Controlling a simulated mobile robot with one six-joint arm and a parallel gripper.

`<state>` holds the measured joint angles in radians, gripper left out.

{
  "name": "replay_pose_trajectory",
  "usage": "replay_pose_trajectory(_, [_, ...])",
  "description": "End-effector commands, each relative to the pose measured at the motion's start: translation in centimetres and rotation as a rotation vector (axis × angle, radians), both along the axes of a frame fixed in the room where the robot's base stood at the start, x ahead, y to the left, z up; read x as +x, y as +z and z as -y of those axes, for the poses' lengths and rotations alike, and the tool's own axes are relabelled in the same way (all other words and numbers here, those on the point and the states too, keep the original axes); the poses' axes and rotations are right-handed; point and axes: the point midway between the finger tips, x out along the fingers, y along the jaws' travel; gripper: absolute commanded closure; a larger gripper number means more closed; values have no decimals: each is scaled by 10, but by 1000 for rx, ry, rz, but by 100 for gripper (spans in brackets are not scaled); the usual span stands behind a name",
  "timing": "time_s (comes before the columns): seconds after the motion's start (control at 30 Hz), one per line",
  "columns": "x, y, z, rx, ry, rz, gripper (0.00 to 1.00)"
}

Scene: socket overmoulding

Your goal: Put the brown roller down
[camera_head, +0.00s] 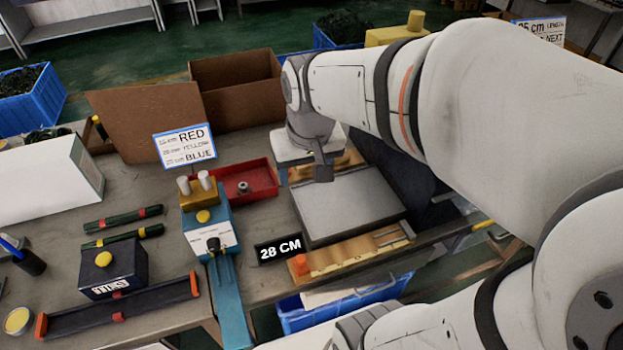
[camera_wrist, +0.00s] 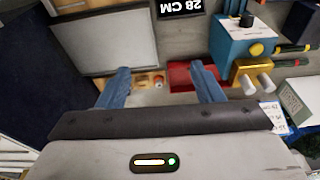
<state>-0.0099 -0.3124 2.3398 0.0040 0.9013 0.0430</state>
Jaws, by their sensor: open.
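My gripper (camera_head: 322,168) is over the far edge of the grey plate in the head view, to the right of the red tray. In the wrist view my gripper (camera_wrist: 163,84) has its two blue fingers spread wide apart, with nothing held between them. A small orange-brown piece (camera_wrist: 158,80) shows beyond the fingers in the wrist view, at the end of a tan wooden strip. It is too small to tell whether it is the brown roller. In the head view, the wooden strip behind the plate is partly hidden by my gripper.
The grey plate (camera_head: 348,207) lies right of centre, with a wooden holder (camera_head: 352,257) along its near edge. The red tray (camera_head: 261,182) holds a small metal part. A blue machine (camera_head: 213,232) stands left of the plate. Cardboard boxes (camera_head: 236,84) stand behind.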

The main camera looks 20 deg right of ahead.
Motion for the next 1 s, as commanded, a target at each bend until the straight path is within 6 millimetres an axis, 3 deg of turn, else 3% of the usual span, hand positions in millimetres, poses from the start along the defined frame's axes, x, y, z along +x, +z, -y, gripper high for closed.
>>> replay_pose_trajectory(0.1, [-36,-2,7,-7,13,28,40])
replay_pose_trajectory(0.3, [-62,-8,5,-15,30,45,40])
replay_pose_trajectory(1.0, [-64,-8,5,-16,31,46,40])
